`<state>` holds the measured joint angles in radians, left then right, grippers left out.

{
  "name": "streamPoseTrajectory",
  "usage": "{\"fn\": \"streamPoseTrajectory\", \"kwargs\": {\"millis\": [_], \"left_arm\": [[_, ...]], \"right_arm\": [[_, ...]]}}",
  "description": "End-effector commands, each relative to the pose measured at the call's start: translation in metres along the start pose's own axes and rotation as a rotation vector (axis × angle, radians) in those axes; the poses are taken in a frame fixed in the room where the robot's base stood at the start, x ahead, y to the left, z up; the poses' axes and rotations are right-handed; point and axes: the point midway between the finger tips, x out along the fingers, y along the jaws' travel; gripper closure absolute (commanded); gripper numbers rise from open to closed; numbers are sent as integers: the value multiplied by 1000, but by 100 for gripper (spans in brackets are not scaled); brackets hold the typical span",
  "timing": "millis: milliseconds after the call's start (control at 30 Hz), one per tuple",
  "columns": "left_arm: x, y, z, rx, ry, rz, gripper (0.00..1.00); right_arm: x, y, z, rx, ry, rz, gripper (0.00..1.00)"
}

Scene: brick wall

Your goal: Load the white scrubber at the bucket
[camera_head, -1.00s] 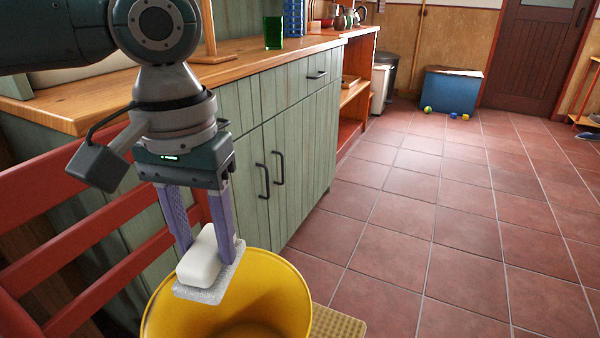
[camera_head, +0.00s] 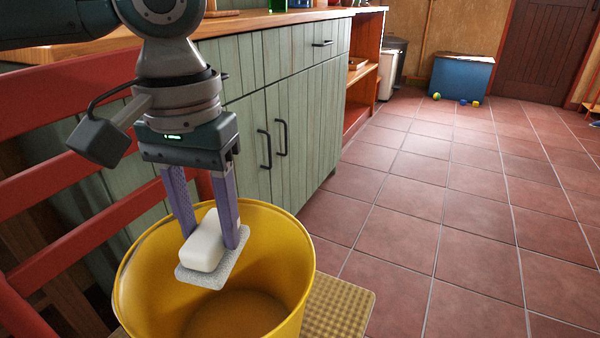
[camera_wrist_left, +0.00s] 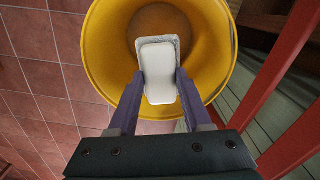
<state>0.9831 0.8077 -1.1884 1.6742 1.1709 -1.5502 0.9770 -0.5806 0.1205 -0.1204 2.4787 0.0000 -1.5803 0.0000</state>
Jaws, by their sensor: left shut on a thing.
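The white scrubber (camera_head: 203,247) has a smooth white body and a grey, rough pad beneath it. My left gripper (camera_head: 210,240) points down and is shut on the scrubber, with one purple finger on each side. The yellow bucket (camera_head: 136,283) is open at the top and sits below. The scrubber is over the bucket's mouth, near rim height in the head view. In the left wrist view the scrubber (camera_wrist_left: 158,72) lies between the fingertips (camera_wrist_left: 158,82), with the bucket (camera_wrist_left: 101,50) opening behind it. My right gripper is out of view.
The bucket stands on a woven tan seat or mat (camera_head: 342,306). Red slats (camera_head: 60,195) rise at the left, close to my arm. A green cabinet (camera_head: 300,110) with a wooden counter stands behind. Tiled floor (camera_head: 450,240) is clear at the right; a blue box (camera_head: 462,79) stands far back.

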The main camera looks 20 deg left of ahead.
Motion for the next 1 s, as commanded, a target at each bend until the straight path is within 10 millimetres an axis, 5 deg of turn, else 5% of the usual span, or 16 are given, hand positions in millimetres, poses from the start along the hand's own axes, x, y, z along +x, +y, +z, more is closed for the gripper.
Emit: {"fn": "streamPoseTrajectory", "kwargs": {"millis": [1000], "left_arm": [[115, 1, 1, 0, -2, 2, 95]], "right_arm": [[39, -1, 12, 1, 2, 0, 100]]}}
